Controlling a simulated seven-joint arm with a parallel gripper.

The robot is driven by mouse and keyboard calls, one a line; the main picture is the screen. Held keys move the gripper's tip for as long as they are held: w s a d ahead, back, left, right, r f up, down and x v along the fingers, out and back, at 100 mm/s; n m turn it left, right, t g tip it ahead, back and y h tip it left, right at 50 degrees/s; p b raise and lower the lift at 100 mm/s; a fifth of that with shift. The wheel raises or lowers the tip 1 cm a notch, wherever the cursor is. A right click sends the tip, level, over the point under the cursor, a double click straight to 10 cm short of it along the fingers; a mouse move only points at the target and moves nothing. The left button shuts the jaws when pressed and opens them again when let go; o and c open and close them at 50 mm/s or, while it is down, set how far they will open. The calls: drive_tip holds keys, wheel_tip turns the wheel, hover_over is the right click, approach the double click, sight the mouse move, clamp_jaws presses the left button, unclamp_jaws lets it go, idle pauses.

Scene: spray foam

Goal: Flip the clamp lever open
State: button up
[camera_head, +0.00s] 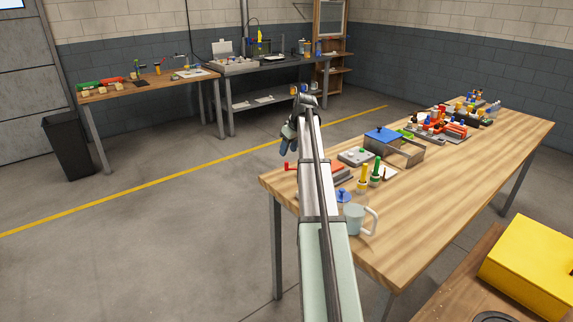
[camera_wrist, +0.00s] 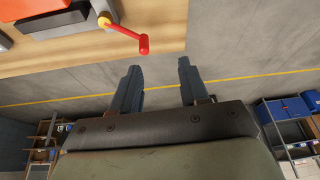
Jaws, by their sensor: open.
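The red clamp lever (camera_wrist: 124,32) shows in the wrist view at the upper left. It runs from a yellow pivot (camera_wrist: 103,20) to a red knob near the table edge. The pivot sits on a dark grey and red fixture (camera_wrist: 52,18). In the head view, the red lever (camera_head: 289,167) sticks out at the table's left end, partly behind my arm. My gripper (camera_wrist: 159,68) is open and empty, its two dark fingers apart. The lever lies beyond the left fingertip, not between the fingers. In the head view, my gripper (camera_head: 286,146) is beyond the table's left end.
The wooden table (camera_head: 430,215) carries a mug (camera_head: 355,219), green and yellow upright pieces, a blue-lidded grey box (camera_head: 393,147) and several colourful fixtures farther back. A yellow box (camera_head: 530,268) is at the lower right. Open floor lies left of the table.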

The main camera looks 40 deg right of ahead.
sight(287, 162)
drive_tip(key=w+f, duration=0.1)
drive_tip(key=f, duration=0.2)
drive_tip(key=w+d+f, duration=0.1)
drive_tip(key=w+f, duration=0.1)
drive_tip(key=f, duration=0.1)
drive_tip(key=w+d+f, duration=0.1)
drive_tip(key=f, duration=0.3)
drive_tip(key=shift+w+d, duration=0.2)
drive_tip(key=shift+w, duration=0.15)
clamp_jaws()
idle(0.5)
